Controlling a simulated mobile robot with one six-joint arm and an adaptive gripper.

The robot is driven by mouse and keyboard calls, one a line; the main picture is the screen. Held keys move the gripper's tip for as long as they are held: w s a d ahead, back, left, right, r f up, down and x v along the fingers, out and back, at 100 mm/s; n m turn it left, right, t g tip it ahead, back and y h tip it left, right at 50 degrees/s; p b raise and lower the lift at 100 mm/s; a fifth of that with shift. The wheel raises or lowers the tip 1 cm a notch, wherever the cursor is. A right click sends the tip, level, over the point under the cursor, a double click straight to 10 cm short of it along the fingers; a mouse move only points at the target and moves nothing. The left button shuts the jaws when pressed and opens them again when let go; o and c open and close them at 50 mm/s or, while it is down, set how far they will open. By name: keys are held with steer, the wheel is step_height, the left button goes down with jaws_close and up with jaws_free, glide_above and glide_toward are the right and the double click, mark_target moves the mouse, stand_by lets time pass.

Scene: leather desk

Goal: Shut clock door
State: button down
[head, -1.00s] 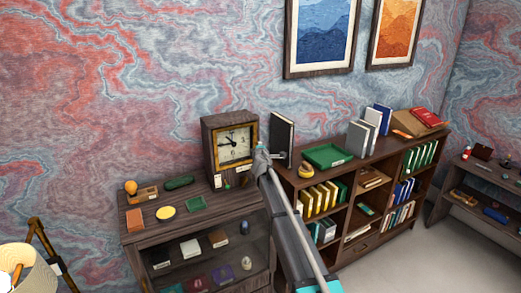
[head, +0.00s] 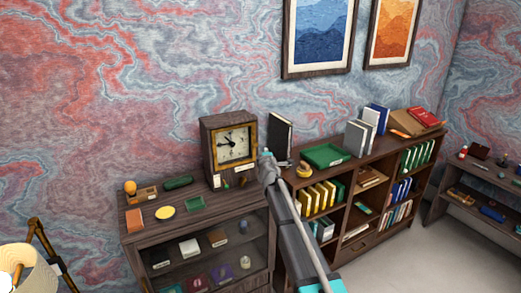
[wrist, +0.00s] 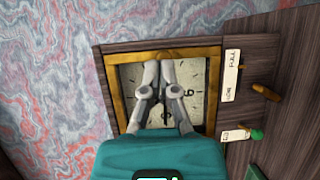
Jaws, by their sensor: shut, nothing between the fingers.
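The clock (head: 209,150) is a dark wooden box standing on the low cabinet, with a pale dial and a gold-framed door (head: 233,129). The gold frame surrounds the dial and looks flush or nearly flush with the case; a small gap cannot be ruled out. My gripper (head: 265,157) is at the clock's right front edge in the head view. In the wrist view my gripper (wrist: 160,62) is shut and empty, its fingers covering the middle of the dial, with the tips near one side of the gold frame (wrist: 215,95). Contact cannot be told.
Small labels and objects lie before the clock. A dark book (head: 280,137) and a green tray (head: 325,156) stand right, on the bookshelf (head: 350,190).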

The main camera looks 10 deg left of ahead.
steer(key=s+d, duration=0.3)
steer(key=s, duration=0.2)
steer(key=shift+s+d+r, duration=0.25)
steer(key=shift+s+d, duration=0.05)
steer(key=shift+s, duration=0.05)
steer(key=s+d+f+m+g+h+b, duration=0.35)
steer(key=s+d+f+m, duration=0.25)
steer(key=s+d+f, duration=0.3)
steer(key=s+d+f+m+g+h+b, duration=0.2)
steer(key=s+d+f+m+g+h, duration=0.15)
steer(key=s+d+f+m, duration=0.5)
steer(key=s+d+f+m+g+y+b, duration=0.1)
steer(key=s+f+g, duration=0.4)
steer(key=s, duration=0.6)
steer(key=s+d+f+m+g+y+b, duration=0.2)
steer(key=s+f+m+g+y+b, duration=0.1)
steer(key=s, duration=0.8)
step_height(320, 180, down, 2)
steer(key=shift+d+m+g+y, duration=0.3)
steer(key=shift+m+g, duration=0.15)
steer(key=shift+g, duration=0.55)
steer(key=shift+w, duration=0.1)
steer(key=c, duration=1.3)
jaws_free()
steer(key=shift+c, duration=0.2)
